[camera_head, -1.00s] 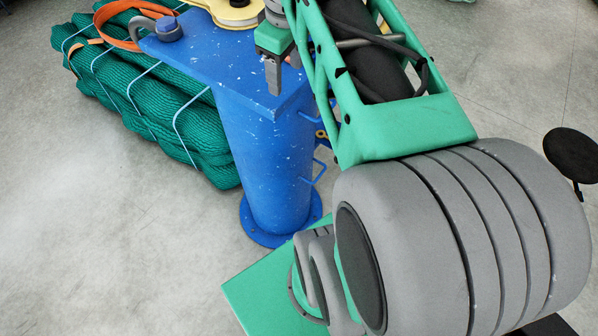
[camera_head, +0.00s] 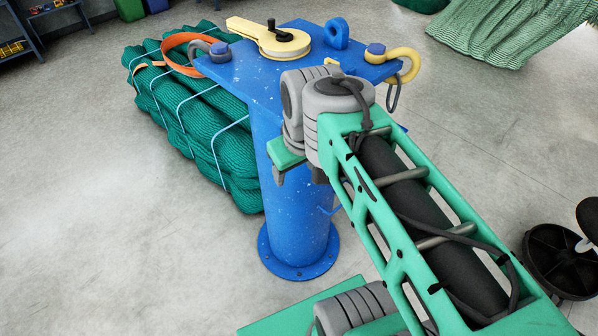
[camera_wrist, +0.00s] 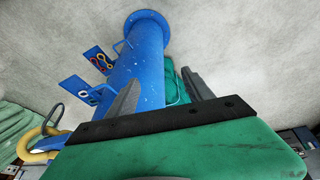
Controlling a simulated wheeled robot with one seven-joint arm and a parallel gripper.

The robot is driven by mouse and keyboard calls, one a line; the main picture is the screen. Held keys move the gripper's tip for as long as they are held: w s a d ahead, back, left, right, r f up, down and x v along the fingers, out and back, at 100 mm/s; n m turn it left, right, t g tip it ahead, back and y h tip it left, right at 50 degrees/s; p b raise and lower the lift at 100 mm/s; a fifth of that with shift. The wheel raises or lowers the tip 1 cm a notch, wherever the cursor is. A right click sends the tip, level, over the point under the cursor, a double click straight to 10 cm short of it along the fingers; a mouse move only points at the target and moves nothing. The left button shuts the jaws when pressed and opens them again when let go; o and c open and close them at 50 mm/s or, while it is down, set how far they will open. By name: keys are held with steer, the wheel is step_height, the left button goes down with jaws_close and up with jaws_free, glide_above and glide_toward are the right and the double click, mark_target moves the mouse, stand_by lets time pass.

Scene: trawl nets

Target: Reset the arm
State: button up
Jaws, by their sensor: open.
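My gripper (camera_head: 279,180) hangs in front of the blue post of the stand (camera_head: 288,225), below the front edge of its top plate, in the head view. It is partly hidden behind my wrist. In the wrist view, its two grey fingers (camera_wrist: 160,90) stand wide apart with nothing held between them. The blue post (camera_wrist: 140,60) runs behind and between them towards its round foot. My green arm reaches from the lower right to the stand.
The top plate carries a yellow block (camera_head: 268,38), a grey shackle (camera_head: 212,46) and a yellow shackle (camera_head: 400,62). An orange strap (camera_head: 180,50) lies on the green net bundle (camera_head: 190,115) at left. Open floor lies at left.

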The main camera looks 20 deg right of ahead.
steer(key=shift+m+t, duration=0.4)
steer(key=shift+m, duration=0.3)
steer(key=a+f, duration=0.1)
steer(key=f, duration=0.1)
steer(key=s+a+f, duration=0.1)
steer(key=a+f, duration=0.1)
steer(key=shift+s+a, duration=0.1)
steer(key=shift+a, duration=0.2)
